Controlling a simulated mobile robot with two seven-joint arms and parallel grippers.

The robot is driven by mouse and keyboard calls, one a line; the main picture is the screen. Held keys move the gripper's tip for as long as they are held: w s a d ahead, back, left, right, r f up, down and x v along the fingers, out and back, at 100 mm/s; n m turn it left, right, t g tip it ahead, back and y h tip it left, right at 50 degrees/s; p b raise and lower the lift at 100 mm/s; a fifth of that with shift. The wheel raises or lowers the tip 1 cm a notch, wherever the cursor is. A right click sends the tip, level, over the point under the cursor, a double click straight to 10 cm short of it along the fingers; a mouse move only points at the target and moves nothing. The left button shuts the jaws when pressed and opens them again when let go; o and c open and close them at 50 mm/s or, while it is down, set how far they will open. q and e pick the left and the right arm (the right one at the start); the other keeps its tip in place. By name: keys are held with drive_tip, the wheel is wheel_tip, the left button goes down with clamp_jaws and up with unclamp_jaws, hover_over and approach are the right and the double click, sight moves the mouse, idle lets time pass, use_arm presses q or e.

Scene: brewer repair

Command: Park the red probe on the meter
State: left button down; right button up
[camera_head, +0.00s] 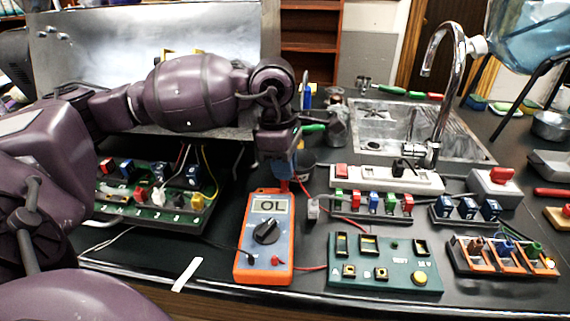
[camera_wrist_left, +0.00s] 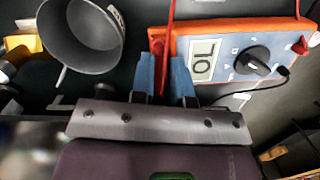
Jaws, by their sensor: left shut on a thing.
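The orange meter (camera_head: 280,232) stands on the black counter with a grey face and a display reading OL; it also shows in the wrist view (camera_wrist_left: 225,45). My left gripper (camera_head: 284,168) is above the meter's far end, with its blue fingers pointing down. In the wrist view the blue fingers (camera_wrist_left: 166,78) are shut on the red probe (camera_wrist_left: 168,45), a thin red length running up between them. The probe's tip is hidden. A red lead (camera_head: 340,217) runs from near the gripper across the counter to the right. My right gripper is out of view.
A green test board (camera_head: 385,290) lies right of the meter. A board with switches (camera_head: 150,213) lies to the left. A power strip (camera_head: 435,182) and a sink (camera_head: 375,120) are behind. A grey cup (camera_wrist_left: 85,40) is close to the gripper in the wrist view.

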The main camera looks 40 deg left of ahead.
use_arm(q)
drive_tip(key=c, duration=1)
unclamp_jaws()
drive_tip(key=shift+c, duration=0.2)
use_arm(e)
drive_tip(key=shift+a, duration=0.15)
use_arm(q)
drive_tip(key=shift+r, duration=0.4)
drive_tip(key=r, duration=0.4)
drive_tip(key=shift+s+a+r+p, duration=0.15)
drive_tip(key=shift+a+r+p, duration=0.15)
drive_tip(key=shift+r+p, duration=0.1)
drive_tip(key=r, duration=0.5)
drive_tip(key=shift+s+a+r+p, duration=0.15)
drive_tip(key=shift+a+p, duration=0.15)
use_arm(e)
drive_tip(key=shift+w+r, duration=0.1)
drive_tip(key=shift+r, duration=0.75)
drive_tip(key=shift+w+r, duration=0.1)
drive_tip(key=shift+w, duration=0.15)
